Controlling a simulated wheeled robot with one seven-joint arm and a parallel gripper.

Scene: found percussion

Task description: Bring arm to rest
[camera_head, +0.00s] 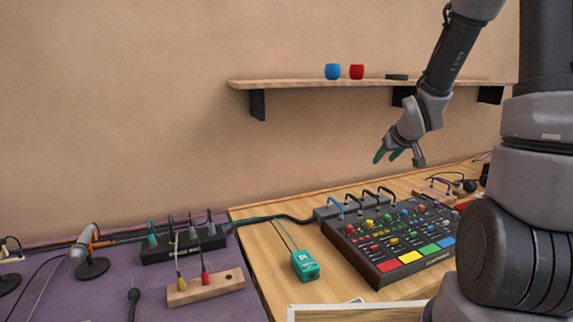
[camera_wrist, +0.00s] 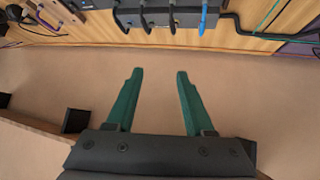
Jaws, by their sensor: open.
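My gripper (camera_head: 389,153) hangs in the air in the head view, above the back of the wooden table and below the wall shelf. Its two green fingers (camera_wrist: 157,95) are spread apart in the wrist view, with only the bare wall between them. It is open and empty. It touches nothing that I can see. My arm comes down to it from the upper right.
A mixer (camera_head: 395,248) with coloured pads stands on the wooden table (camera_head: 262,262), beside a teal box (camera_head: 305,266). A purple table (camera_head: 225,306) with cables and microphones is at left.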

